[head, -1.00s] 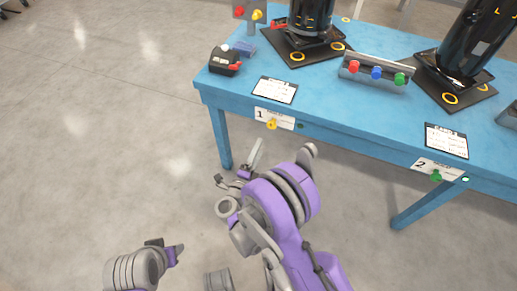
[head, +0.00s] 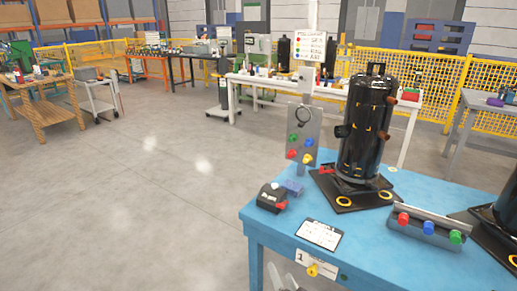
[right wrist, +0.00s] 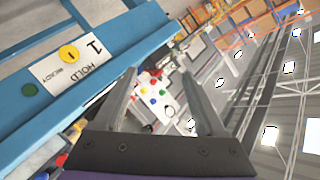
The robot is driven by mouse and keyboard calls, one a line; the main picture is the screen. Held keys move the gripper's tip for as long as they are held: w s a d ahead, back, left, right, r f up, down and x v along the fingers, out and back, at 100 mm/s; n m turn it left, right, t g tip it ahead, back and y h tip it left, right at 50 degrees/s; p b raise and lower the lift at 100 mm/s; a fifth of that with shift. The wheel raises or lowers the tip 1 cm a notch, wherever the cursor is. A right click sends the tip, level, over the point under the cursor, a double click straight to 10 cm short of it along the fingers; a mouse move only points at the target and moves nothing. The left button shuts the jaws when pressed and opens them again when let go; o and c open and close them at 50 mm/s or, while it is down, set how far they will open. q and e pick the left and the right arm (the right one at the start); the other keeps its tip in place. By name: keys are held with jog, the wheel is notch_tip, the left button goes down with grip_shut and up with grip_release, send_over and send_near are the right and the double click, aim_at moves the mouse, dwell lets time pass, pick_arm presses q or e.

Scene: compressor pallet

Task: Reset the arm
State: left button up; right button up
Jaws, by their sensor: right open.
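My right gripper shows in the right wrist view (right wrist: 163,85) with its two grey fingers spread apart and nothing between them. In the head view only its fingertips (head: 284,278) show at the bottom edge, in front of the blue table (head: 395,250). The rest of my right arm is below the picture. My left gripper is in neither current view. In the right wrist view the blue table's edge and its "1 HOLD" label (right wrist: 85,75) with a yellow knob are to the left of the fingers.
On the table stand a black compressor (head: 368,130) on a dark plate, a black-and-red device (head: 271,197), a card (head: 319,235), a rail with coloured knobs (head: 430,226) and an upright panel (head: 303,138). The floor (head: 140,200) left of the table is open.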

jog(key=s+d+f+n+g+h, duration=0.1)
jog(key=s+d+f+n+g, duration=0.2)
jog(key=s, duration=0.6)
jog(key=s+d+f+n+g+h, duration=0.15)
jog(key=s+d+g, duration=0.3)
jog(key=s, duration=0.45)
jog(key=s+d+f+n+g+h, duration=0.1)
jog(key=s+d+f+n+g, duration=0.2)
jog(key=s, duration=0.6)
pick_arm(q)
notch_tip(320, 180, up, 26)
jog(key=w+t+p, duration=0.1)
jog(key=p, duration=2.2)
jog(key=shift+r, duration=0.2)
pick_arm(e)
notch_tip(320, 180, up, 25)
jog(key=w+t, duration=0.1)
jog(key=w, duration=0.1)
jog(key=shift+d+r+m, duration=0.2)
jog(key=shift+d+m, duration=0.25)
